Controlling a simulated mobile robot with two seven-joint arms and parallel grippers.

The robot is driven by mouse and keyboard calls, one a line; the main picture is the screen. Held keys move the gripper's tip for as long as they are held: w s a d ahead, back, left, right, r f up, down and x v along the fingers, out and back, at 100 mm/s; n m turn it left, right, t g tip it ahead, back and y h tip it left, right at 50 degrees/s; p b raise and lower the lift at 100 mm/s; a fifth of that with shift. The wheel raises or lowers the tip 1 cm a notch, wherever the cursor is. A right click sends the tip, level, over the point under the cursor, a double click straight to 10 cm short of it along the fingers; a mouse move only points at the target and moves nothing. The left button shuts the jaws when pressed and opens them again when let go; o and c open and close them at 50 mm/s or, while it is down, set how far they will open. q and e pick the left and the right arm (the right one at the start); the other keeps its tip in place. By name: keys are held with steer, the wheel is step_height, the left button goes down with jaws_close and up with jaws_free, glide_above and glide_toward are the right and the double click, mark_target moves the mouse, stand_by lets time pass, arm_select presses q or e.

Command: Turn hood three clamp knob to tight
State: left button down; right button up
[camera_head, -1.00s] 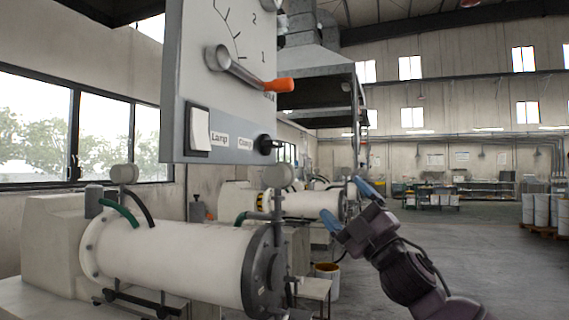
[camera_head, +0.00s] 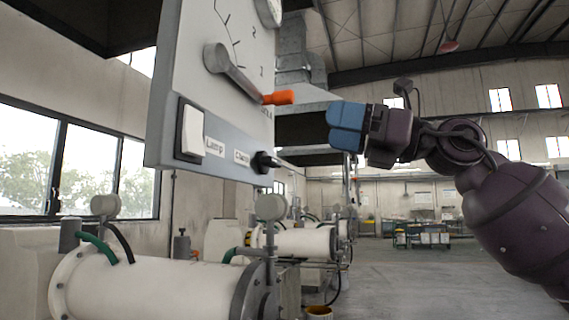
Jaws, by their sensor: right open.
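A grey control panel (camera_head: 170,80) hangs at the upper left. The clamp knob (camera_head: 264,162) is a small black knob at the panel's lower right, beside a small label that seems to read Clamp. Its pointer setting is too small to tell. My right gripper (camera_head: 337,126) has blue fingers pointing left. It is open and empty, right of the panel and a little higher in the picture than the knob, apart from it. My left gripper is not in view.
A grey lever with an orange grip (camera_head: 278,97) sticks out of the panel above the knob, toward my gripper. A white rocker switch (camera_head: 191,131) is left of the knob. White mill cylinders (camera_head: 160,289) stand below.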

mark_target(269, 162)
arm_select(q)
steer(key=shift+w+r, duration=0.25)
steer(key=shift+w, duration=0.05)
arm_select(e)
steer(key=w+a+f+t+h, duration=0.1)
steer(key=w+a+f+h, duration=0.2)
steer(key=a, duration=0.7)
steer(key=shift+w+f, duration=0.4)
steer(key=shift+w, duration=0.8)
